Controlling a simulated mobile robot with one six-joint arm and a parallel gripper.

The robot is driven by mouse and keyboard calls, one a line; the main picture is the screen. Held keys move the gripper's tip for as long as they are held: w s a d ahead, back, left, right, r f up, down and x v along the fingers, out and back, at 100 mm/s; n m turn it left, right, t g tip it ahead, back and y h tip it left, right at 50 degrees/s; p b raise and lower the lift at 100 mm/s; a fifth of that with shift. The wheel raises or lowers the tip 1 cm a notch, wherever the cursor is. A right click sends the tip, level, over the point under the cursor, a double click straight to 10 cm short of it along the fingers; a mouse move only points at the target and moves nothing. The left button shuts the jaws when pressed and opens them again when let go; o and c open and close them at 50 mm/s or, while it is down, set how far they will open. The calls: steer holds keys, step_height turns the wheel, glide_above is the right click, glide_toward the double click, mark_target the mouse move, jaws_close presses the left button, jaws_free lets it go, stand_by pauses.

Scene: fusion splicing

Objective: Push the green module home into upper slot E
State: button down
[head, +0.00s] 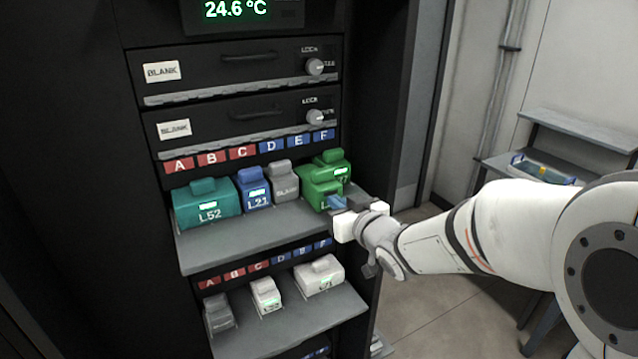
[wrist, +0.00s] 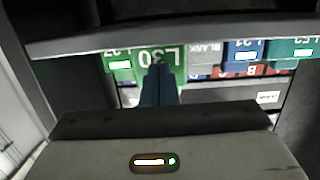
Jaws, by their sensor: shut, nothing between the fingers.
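The green module marked L30 (head: 318,186) sits on the upper shelf in line with label E. Its front stands farther out than the fronts of its neighbours. In the wrist view its labelled face (wrist: 174,58) shows behind my fingertips. My gripper (head: 336,203) is shut and empty, its blue fingertips at the lower front of this module. In the wrist view the fingers (wrist: 158,84) overlap the face just by the label. I cannot tell whether they touch it. The gripper hides part of the module's front in the head view. The slot label E (head: 298,141) is blue.
Another green module (head: 339,170) stands close on the right, under F. A grey BLANK module (head: 284,180) is on the left, then blue L21 (head: 255,190) and teal L52 (head: 205,203). A lower shelf (head: 290,325) holds white and grey modules. A cabinet side wall is at right.

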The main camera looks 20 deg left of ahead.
mark_target(321, 188)
steer(key=shift+r+b+x, duration=0.1)
steer(key=shift+r+x, duration=0.1)
steer(key=shift+x, duration=1)
steer(key=shift+r+b+x, duration=0.1)
steer(key=shift+r+x, duration=0.1)
steer(key=shift+x, duration=1)
steer(key=shift+r+b+x, duration=0.1)
steer(key=shift+r+x, duration=0.05)
steer(key=shift+x, duration=1)
steer(key=shift+f+b+v, duration=0.2)
steer(key=shift+v, duration=1.1)
steer(key=shift+f+b+v, duration=0.2)
steer(key=shift+v, duration=1.1)
steer(key=shift+f+b+v, duration=0.2)
steer(key=shift+v, duration=1.1)
steer(key=shift+s, duration=0.1)
